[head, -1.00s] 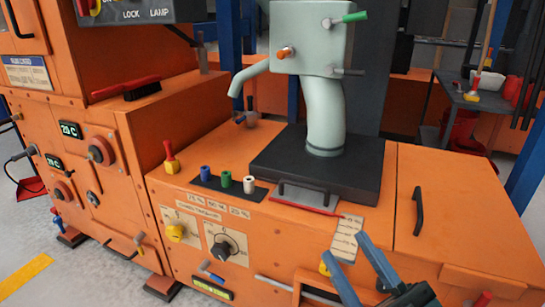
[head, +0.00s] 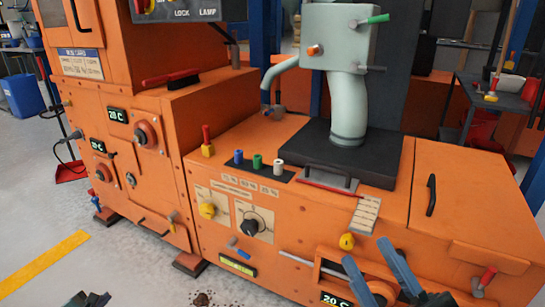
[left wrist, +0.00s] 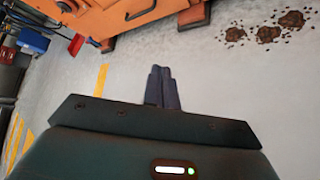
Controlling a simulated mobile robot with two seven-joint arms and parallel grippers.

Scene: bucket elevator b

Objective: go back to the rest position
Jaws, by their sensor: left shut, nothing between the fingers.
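My left gripper (head: 88,298) shows only as dark tips at the bottom left edge of the head view, over the grey floor. In the left wrist view its two fingers (left wrist: 161,70) are together and empty, with bare floor beyond. My right gripper (head: 368,254) has two blue fingers spread apart with nothing between them. It is in front of the orange machine (head: 455,205), below the yellow knob (head: 347,242); whether it touches the machine I cannot tell.
The machine carries a pale green bent pipe unit (head: 340,40), coloured pegs and dials. Brown debris (head: 203,299) lies on the floor at its foot. A yellow floor line (head: 45,266) runs at left. A blue bin (head: 22,95) and a grey cart (head: 490,95) stand further back.

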